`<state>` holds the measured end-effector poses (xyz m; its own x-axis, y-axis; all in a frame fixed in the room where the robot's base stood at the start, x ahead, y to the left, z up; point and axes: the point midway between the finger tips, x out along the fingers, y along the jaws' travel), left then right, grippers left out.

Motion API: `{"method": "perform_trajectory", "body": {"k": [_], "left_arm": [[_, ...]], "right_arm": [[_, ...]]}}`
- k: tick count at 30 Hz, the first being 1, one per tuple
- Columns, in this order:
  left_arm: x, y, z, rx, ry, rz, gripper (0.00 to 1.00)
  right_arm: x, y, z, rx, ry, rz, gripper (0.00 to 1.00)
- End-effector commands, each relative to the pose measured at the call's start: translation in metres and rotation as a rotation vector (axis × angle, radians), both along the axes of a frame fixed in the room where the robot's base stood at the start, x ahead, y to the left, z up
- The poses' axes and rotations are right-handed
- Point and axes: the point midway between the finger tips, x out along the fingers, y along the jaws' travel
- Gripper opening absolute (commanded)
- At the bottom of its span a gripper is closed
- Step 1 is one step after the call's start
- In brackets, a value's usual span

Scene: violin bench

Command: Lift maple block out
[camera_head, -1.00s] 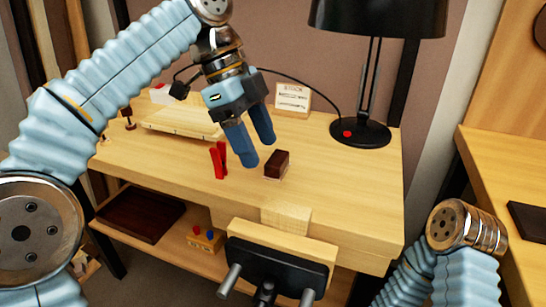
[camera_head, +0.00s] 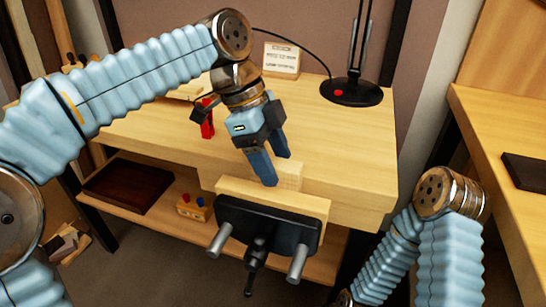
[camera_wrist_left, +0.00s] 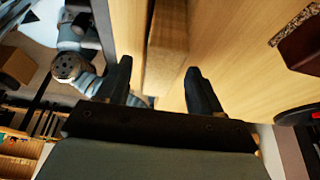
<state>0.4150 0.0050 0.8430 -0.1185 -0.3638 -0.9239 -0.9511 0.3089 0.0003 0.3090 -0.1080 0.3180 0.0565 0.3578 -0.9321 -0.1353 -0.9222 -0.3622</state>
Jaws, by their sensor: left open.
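The maple block (camera_head: 290,176) is a pale wooden piece at the bench's front edge. It sits at the vise (camera_head: 262,228), behind its pale wooden jaw face (camera_head: 240,192). My left gripper (camera_head: 277,169) points down over the block with its blue fingers apart and empty. In the left wrist view a pale wooden piece, which looks like the block (camera_wrist_left: 166,45), lies between the two open fingers (camera_wrist_left: 158,68). Whether the fingers touch it I cannot tell. My right arm shows at the lower right, but its gripper is out of view.
A red clamp-like thing (camera_head: 207,122) stands on the bench behind my left gripper. A dark block (camera_wrist_left: 303,42) lies on the bench top in the left wrist view. A lamp base (camera_head: 352,92) stands at the back right. The bench's right part is clear.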

Motion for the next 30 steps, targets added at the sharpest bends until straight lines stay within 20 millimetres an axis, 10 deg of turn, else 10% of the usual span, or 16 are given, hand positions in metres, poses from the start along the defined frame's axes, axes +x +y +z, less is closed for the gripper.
{"method": "perform_trajectory", "body": {"k": [15,16,20,30], "left_arm": [[0.0000,0.0001,0.0003,0.000,0.000,0.000,0.00],[0.0001,0.0002,0.0002,0.000,0.000,0.000,0.33],[0.0000,0.0002,0.0001,0.000,0.001,0.000,0.13],[0.0000,0.0002,0.0002,0.000,0.001,0.000,0.12]], "right_arm": [[0.0001,0.0001,0.0000,0.000,0.000,0.000,0.69],[0.0001,0.0001,0.0000,0.000,0.000,0.000,0.69],[0.0001,0.0001,0.0000,0.000,0.000,0.000,0.69],[0.0001,0.0000,0.0001,0.000,0.000,0.000,0.69]]}}
